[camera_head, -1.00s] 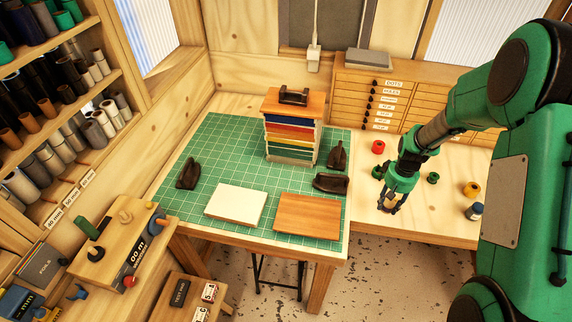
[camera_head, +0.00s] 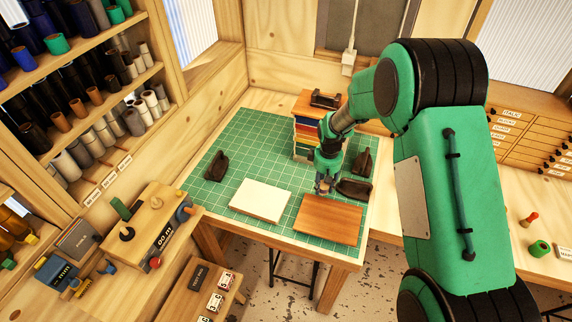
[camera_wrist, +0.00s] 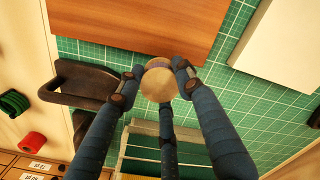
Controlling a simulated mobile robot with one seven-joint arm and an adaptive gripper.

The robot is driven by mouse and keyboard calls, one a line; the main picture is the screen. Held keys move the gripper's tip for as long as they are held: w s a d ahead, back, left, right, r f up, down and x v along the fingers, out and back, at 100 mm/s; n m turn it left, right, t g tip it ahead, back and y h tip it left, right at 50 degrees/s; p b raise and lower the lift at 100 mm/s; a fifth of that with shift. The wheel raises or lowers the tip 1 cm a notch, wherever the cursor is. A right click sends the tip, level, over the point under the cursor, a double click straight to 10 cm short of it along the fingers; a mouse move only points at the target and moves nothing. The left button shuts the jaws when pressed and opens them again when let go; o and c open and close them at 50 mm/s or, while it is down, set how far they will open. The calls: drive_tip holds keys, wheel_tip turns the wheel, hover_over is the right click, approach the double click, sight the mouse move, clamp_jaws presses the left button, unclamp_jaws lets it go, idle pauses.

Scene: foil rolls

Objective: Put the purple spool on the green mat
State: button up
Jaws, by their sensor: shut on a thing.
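My gripper (camera_head: 325,186) is over the green mat (camera_head: 240,140), near the inner edges of the white board and the brown board. In the wrist view, its blue-wrapped fingers (camera_wrist: 157,74) are closed around the purple spool (camera_wrist: 158,86). The spool shows its round tan end, with a thin purple band at the far side. In the head view the fingers mostly hide the spool. The green gridded mat also shows below it in the wrist view (camera_wrist: 215,95). I cannot tell whether the spool touches the mat or hangs just above it.
On the mat are a white board (camera_head: 260,200), a brown board (camera_head: 328,219), a colourful stack with a wooden top (camera_head: 318,101) and dark tools (camera_head: 355,190), (camera_head: 216,165). Red (camera_head: 529,219) and green (camera_head: 540,248) spools are on the right bench. Bare mat shows at left.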

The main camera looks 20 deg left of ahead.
drive_tip(key=s+a+n, duration=0.1)
drive_tip(key=s+a, duration=0.1)
drive_tip(key=a, duration=0.4)
drive_tip(key=s+a+n+p, duration=0.1)
drive_tip(key=s+a, duration=0.1)
drive_tip(key=a, duration=0.4)
drive_tip(key=s+a+n, duration=0.2)
drive_tip(key=a, duration=0.4)
drive_tip(key=shift+a+f+p, duration=0.15)
drive_tip(key=shift+f+p, duration=0.05)
drive_tip(key=shift+p, duration=0.1)
drive_tip(key=p, duration=0.3)
hover_over(265, 170)
drive_tip(key=shift+w+f, duration=0.1)
drive_tip(key=shift+f, duration=0.65)
drive_tip(key=shift+b, duration=0.3)
drive_tip(key=shift+f+p, duration=0.5)
drive_tip(key=shift+f, duration=1.25)
drive_tip(key=shift+f, duration=0.2)
